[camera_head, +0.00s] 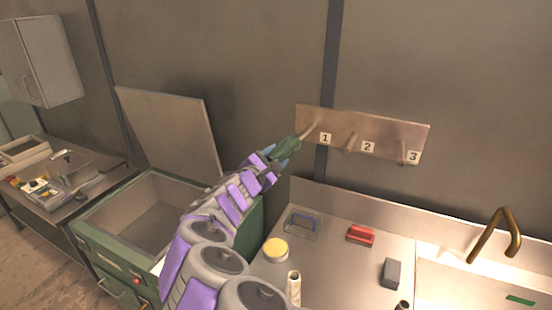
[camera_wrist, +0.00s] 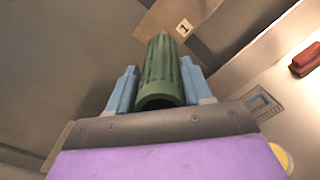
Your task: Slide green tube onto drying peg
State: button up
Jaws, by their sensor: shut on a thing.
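My gripper (camera_head: 277,161) is shut on the green tube (camera_head: 287,147) and holds it up near the wall, pointing at the peg board. In the wrist view the green tube (camera_wrist: 160,72) lies between the two blue fingers, its open near end facing the camera. The board (camera_head: 381,148) on the wall carries three wooden pegs, labelled 1, 2 and 3. Peg 1 (camera_head: 309,130) is right by the tube's far end and roughly in line with it. I cannot tell whether its tip is inside the tube. Peg 2 (camera_head: 351,141) and peg 3 (camera_head: 403,155) are bare.
Below the board, a counter holds a yellow-topped round container (camera_head: 275,250), a red brush-like block (camera_head: 360,235), a grey block (camera_head: 391,272) and a pale cylinder (camera_head: 293,287). A brass faucet (camera_head: 497,236) stands at right. An open green chest (camera_head: 100,222) is at left.

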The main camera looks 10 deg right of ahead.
aim_at(285, 151)
jog(key=shift+d+r, duration=0.1)
jog(key=shift+d, duration=0.55)
jog(key=shift+a, duration=0.1)
jog(key=shift+w+a, duration=0.1)
jog(key=shift+a, duration=0.4)
jog(key=shift+d, duration=0.1)
jog(key=shift+d, duration=0.25)
jog(key=shift+f+p+x, duration=0.15)
jog(key=shift+p+x, duration=0.1)
jog(key=shift+x, duration=0.9)
jog(key=shift+f+p+x, duration=0.15)
jog(key=shift+p+x, duration=0.05)
jog(key=shift+x, duration=0.95)
jog(key=shift+w, duration=0.2)
dwell(0.7)
